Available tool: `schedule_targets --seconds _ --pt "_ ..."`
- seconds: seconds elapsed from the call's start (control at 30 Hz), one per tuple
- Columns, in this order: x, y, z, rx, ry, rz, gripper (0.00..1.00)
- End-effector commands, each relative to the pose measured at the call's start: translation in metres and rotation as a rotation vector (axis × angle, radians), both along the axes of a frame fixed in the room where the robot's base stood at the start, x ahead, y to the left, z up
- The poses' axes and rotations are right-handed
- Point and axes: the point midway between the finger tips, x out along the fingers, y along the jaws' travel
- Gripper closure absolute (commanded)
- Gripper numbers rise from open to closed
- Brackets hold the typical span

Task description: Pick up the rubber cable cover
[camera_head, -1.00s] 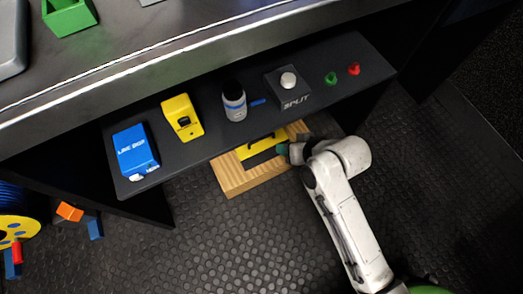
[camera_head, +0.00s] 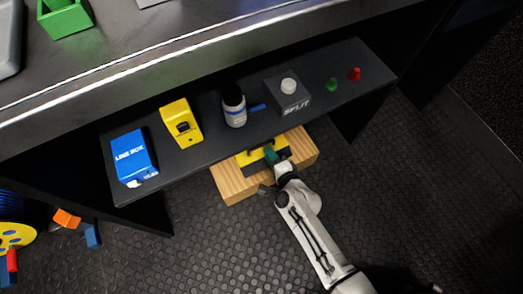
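The rubber cable cover appears to be the black and yellow piece (camera_head: 246,158) on a light wooden block or tray (camera_head: 235,188) low under the shelf. The shelf edge and my arm hide part of it. My gripper (camera_head: 271,155) is small in view, with a teal part showing, over the right part of the yellow piece. Its fingers are too small and covered to show whether they are open or whether they touch the piece.
A dark shelf (camera_head: 215,142) overhangs the block. It carries a blue line box (camera_head: 134,157), a yellow device (camera_head: 181,123), a bottle (camera_head: 234,105), a SPLIT box (camera_head: 288,96), and green (camera_head: 331,84) and red (camera_head: 355,74) pieces. The studded floor (camera_head: 220,240) in front is open.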

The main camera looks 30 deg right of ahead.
Motion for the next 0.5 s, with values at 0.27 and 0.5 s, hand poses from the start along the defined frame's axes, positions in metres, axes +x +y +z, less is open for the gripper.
schedule_targets --seconds 0.27,0.5 --pt "0.019 0.000 -0.007 -0.003 0.001 0.002 0.78" --pt "0.043 0.000 -0.017 -0.005 0.001 0.004 0.78"
